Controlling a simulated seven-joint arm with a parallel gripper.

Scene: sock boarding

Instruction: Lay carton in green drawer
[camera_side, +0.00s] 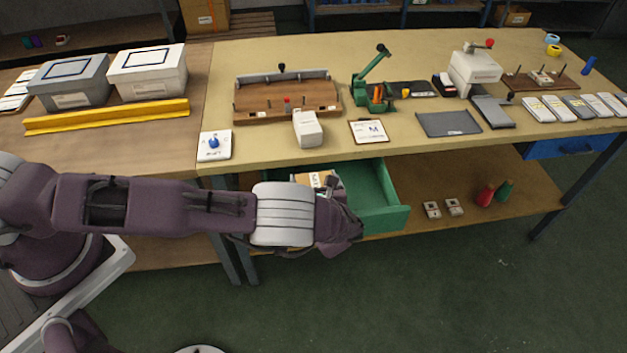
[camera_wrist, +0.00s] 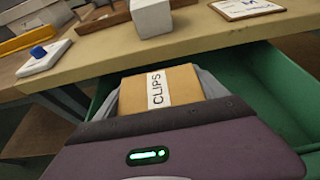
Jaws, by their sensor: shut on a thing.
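The carton is a brown box with a white label reading CLIPS (camera_wrist: 160,88). My gripper (camera_wrist: 162,92) is shut on it, with a grey finger at each side. In the side view the carton (camera_side: 314,179) shows partly behind my wrist, and my gripper (camera_side: 325,182) is largely hidden there. The green drawer (camera_side: 385,205) is pulled out below the table edge. In the wrist view the drawer (camera_wrist: 262,85) lies behind and to the right of the carton. The carton is over the drawer's left part; I cannot tell whether it touches the drawer floor.
The table edge (camera_wrist: 130,62) runs just beyond the carton. A white block (camera_side: 307,128) stands near that edge above the drawer, beside a clipboard (camera_side: 368,131). A blue-knobbed white plate (camera_side: 214,146) lies to the left. The visible right part of the drawer is empty.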

